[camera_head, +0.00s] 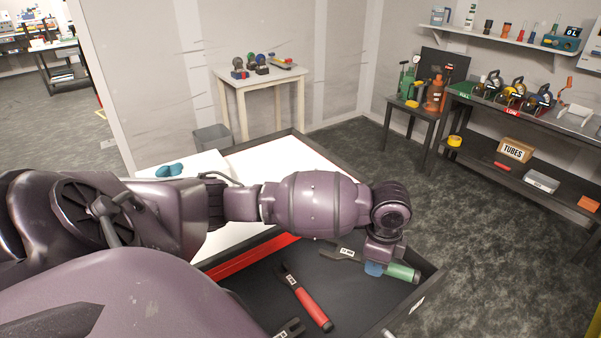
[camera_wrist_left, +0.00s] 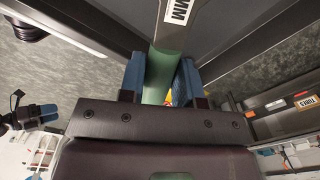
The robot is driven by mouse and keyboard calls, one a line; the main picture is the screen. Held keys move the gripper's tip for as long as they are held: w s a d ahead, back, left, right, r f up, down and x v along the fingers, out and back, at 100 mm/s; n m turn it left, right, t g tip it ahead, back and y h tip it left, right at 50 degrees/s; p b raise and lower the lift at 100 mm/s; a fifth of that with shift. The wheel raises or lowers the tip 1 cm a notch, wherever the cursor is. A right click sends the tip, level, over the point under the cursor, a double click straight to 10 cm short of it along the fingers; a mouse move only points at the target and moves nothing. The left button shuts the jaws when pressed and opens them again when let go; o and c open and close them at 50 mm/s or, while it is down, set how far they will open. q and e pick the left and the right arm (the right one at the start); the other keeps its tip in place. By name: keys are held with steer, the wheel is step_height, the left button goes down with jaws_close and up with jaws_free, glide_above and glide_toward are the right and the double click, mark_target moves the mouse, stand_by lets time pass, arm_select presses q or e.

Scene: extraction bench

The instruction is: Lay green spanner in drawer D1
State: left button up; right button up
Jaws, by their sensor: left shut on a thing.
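The green spanner (camera_head: 403,272) has a green handle and a grey metal head with a white label. My left gripper (camera_head: 374,268) is shut on its handle, with the head pointing left over the open dark drawer (camera_head: 345,285). In the left wrist view the green handle (camera_wrist_left: 158,72) lies between the two blue fingertips of my left gripper (camera_wrist_left: 159,84). Whether the spanner touches the drawer floor, I cannot tell. The drawer's number cannot be read here. My right gripper is not in view.
A red-handled tool (camera_head: 312,306) lies in the drawer, with a dark grey tool head (camera_head: 290,329) near its front. A red strip (camera_head: 250,259) runs along the drawer's back left. A white worktop (camera_head: 280,160) with a dark rim lies behind. Grey floor is open at right.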

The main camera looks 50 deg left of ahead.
arm_select(q)
steer(key=w+a+r+m+b, duration=0.1)
steer(key=w+m+b, duration=0.1)
steer(key=m, duration=0.4)
step_height(320, 180, up, 5)
steer(key=m+b, duration=0.5)
steer(key=m, duration=1.3)
glide_above(366, 281)
step_height(366, 281, down, 14)
steer(key=shift+w+f+b, duration=0.1)
steer(key=shift+f+b, duration=0.05)
steer(key=shift+b, duration=0.8)
steer(key=shift+f, duration=0.6)
step_height(366, 281, down, 5)
steer(key=shift+r+b, duration=0.1)
steer(key=shift+b, duration=0.45)
steer(key=shift+f, duration=0.2)
steer(key=o, duration=1.1)
steer(key=shift+c, duration=0.2)
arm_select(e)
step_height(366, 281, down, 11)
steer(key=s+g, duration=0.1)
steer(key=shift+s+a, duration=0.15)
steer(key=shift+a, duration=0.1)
